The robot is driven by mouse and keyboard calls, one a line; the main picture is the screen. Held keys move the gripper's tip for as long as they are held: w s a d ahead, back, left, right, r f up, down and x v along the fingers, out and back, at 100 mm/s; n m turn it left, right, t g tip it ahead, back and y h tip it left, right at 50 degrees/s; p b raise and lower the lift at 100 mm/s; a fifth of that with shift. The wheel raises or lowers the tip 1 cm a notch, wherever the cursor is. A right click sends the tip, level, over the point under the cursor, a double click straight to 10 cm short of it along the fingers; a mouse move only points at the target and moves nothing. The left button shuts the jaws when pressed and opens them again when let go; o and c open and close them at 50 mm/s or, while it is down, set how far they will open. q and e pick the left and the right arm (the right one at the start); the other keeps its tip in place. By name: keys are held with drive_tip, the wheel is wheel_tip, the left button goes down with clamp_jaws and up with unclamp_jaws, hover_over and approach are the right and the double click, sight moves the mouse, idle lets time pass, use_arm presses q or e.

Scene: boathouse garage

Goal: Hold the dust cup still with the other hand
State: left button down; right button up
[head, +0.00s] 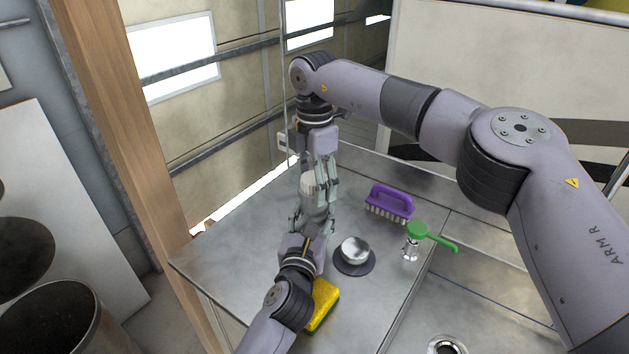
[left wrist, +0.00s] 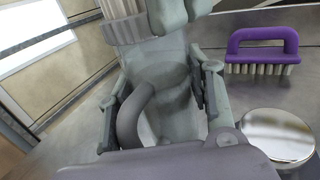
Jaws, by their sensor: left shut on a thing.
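The dust cup (head: 318,207) is a translucent grey-green vessel, upright above the metal counter. My left gripper (head: 313,222) comes up from below and is shut on it. In the left wrist view, the dust cup (left wrist: 178,84) sits between the two fingers of my left gripper (left wrist: 163,95), with a thick grey curved handle facing the camera. A white ribbed part (head: 309,184) stands at the cup's top; it also shows in the left wrist view (left wrist: 122,27). My right gripper (head: 317,175) points down from above, beside this ribbed part. Whether its fingers grip it is hidden.
A purple brush (head: 390,203) and a green-headed tool (head: 420,231) lie to the right. A yellow sponge (head: 323,304) lies nearer. The sink drain (head: 447,345) is at lower right. Counter left of the cup is clear.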

drive_tip(key=c, duration=0.8)
drive_tip(key=shift+o, duration=0.2)
drive_tip(key=n, duration=2.8)
drive_tip(key=shift+n, duration=0.4)
drive_tip(key=shift+r, duration=0.25)
drive_tip(key=shift+r, duration=0.95)
